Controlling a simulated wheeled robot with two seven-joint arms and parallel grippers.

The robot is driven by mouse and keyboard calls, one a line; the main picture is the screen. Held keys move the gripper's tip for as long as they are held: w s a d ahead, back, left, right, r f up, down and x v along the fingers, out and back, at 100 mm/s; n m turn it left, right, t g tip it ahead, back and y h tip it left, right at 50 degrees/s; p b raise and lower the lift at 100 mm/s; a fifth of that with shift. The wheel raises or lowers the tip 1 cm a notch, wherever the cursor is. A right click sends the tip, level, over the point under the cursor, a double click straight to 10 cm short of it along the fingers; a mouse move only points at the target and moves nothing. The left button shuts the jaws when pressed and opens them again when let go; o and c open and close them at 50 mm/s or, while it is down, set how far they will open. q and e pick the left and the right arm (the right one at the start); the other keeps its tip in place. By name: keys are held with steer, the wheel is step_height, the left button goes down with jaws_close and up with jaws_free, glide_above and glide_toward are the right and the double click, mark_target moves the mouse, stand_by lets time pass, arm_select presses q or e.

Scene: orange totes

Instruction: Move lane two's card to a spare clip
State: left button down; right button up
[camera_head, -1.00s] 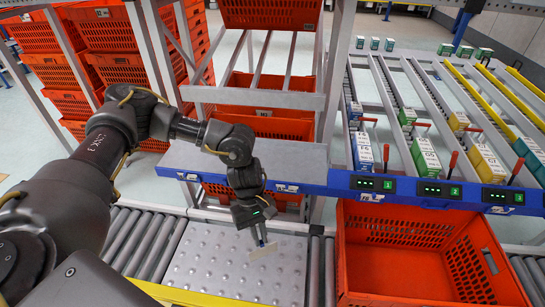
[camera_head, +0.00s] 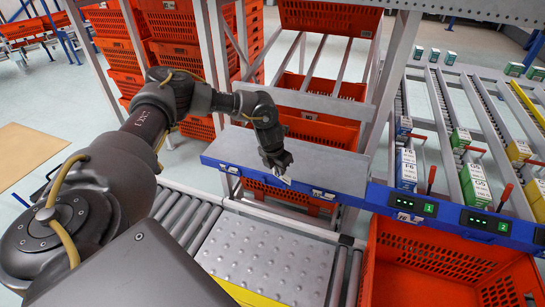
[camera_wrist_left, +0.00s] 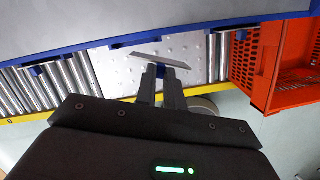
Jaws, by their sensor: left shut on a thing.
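My left gripper (camera_head: 281,176) is shut on a thin pale card (camera_head: 286,181) in the head view. It hangs just in front of the grey shelf with the blue front rail (camera_head: 260,174). In the left wrist view the card (camera_wrist_left: 152,60) lies across the tips of the gripper's fingers (camera_wrist_left: 161,72), seen nearly edge-on; its print cannot be read. Small label clips sit along the rail, one (camera_head: 323,194) right of the gripper and one (camera_head: 408,218) under lane one's display. Lane two's green-lit display (camera_head: 487,222) is farther right. My right gripper is out of view.
Below the rail are a roller conveyor (camera_head: 190,222) and a studded metal plate (camera_head: 265,262). An orange tote (camera_head: 440,262) stands at the lower right. Lanes with small boxes (camera_head: 475,185) and red levers rise behind the rail. Steel posts and stacked orange totes (camera_head: 178,65) stand behind my arm.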

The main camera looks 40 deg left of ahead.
arm_select(q)
steer(key=a+n, duration=0.1)
steer(key=w+a+n, duration=0.1)
steer(key=a+r+n+y, duration=0.1)
steer(key=a+n, duration=0.1)
steer(key=shift+w+a+g, duration=0.1)
steer(key=shift+w+g, duration=0.2)
steer(key=shift+f, duration=0.2)
steer(key=shift+s+b+x, duration=0.25)
steer(key=shift+b+x, duration=0.75)
steer(key=shift+x, duration=0.15)
steer(key=shift+s+b+x, duration=0.25)
steer(key=shift+b+x, duration=0.75)
steer(key=shift+x, duration=0.15)
steer(key=shift+f+p, duration=0.1)
steer(key=shift+p, duration=0.3)
steer(key=shift+f, duration=0.2)
steer(key=shift+f+b, duration=0.35)
steer(key=shift+s+b+x, duration=0.2)
steer(key=shift+b+x, duration=0.25)
steer(key=shift+x, duration=0.55)
